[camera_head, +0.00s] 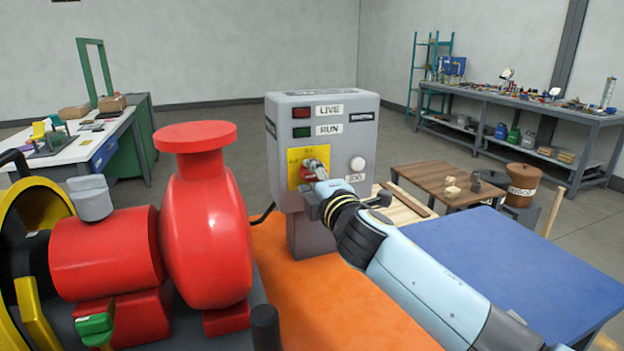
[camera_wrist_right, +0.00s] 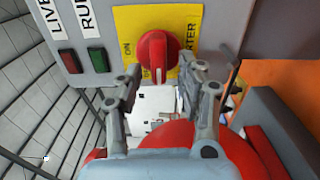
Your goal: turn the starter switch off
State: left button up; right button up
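The starter switch is a red rotary knob (camera_wrist_right: 153,52) on a yellow plate (camera_wrist_right: 188,18) with "ON" and partly hidden "STARTER" lettering. Its white mark points toward the bottom of the right wrist view. The yellow plate (camera_head: 293,178) also shows on the front of the grey control box (camera_head: 282,110) in the head view. My right gripper (camera_head: 314,172) is in front of this plate and hides much of the knob. In the right wrist view my right gripper (camera_wrist_right: 158,78) has its fingers apart, one to each side of the knob's near end; contact is not clear. My left gripper is out of view.
The box carries a red lamp (camera_head: 301,113), a green lamp (camera_head: 301,132) and a white round button (camera_head: 357,164). A blue surface (camera_head: 510,265) lies to the right.

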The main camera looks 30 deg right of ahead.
jog(key=v, duration=1.2)
jog(key=shift+a, duration=0.1)
